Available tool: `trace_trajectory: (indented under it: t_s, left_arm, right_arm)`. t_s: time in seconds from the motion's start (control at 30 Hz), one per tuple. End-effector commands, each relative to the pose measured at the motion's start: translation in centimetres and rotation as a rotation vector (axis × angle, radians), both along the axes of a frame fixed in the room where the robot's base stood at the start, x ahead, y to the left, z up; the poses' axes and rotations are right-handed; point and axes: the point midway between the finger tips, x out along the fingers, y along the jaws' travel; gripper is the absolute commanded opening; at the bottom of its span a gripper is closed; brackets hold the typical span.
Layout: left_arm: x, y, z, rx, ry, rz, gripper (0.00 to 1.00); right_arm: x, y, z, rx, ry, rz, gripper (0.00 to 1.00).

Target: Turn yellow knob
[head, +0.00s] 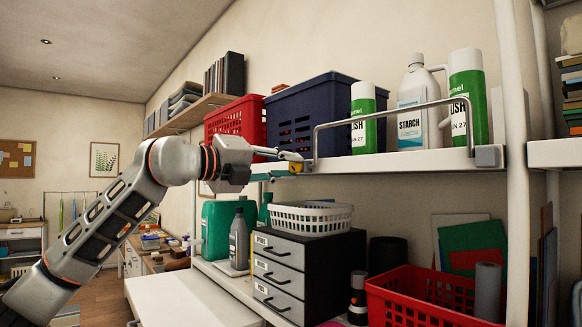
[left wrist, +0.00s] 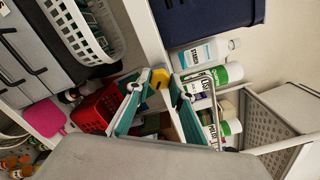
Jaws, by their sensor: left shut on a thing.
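The yellow knob (head: 296,168) sits at the left end of the front edge of the upper shelf (head: 400,163), by the foot of a grey metal rail. My left gripper (head: 292,161) reaches it from the left, and its fingers partly hide the knob in the head view. In the left wrist view, the knob (left wrist: 158,78) shows between the two fingertips of my left gripper (left wrist: 158,84), which are shut on it. My right gripper is in neither view.
The grey rail (head: 315,140) runs along the shelf front. Behind it stand a dark blue crate (head: 310,95), a starch bottle (head: 415,95) and green-white spray cans (head: 467,95). Below are a white basket (head: 310,218), a drawer unit (head: 335,265) and a red basket (head: 420,295).

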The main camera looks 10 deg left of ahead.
Motion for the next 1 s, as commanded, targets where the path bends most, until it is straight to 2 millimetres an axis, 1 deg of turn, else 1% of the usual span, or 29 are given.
trace_trajectory:
  t_s: [0.1,0.2,0.5,0.8,1.0]
  left_arm:
    - [0.02,0.04,0.03,0.099,-0.075,0.0,0.1]
    - [0.02,0.04,0.0,0.146,-0.112,0.001,0.1]
    - [0.02,0.02,-0.04,0.16,-0.123,0.0,0.1]
    - [0.0,-0.02,-0.03,0.366,-0.283,-0.001,0.1]
    - [0.0,-0.03,-0.11,0.384,-0.298,-0.001,0.1]
  right_arm:
    - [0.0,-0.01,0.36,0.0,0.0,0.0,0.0]
    - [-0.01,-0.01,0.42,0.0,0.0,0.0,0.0]
    - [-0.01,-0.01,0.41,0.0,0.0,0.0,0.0]
    - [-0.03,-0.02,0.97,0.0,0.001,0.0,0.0]
    - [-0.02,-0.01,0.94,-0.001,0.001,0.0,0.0]
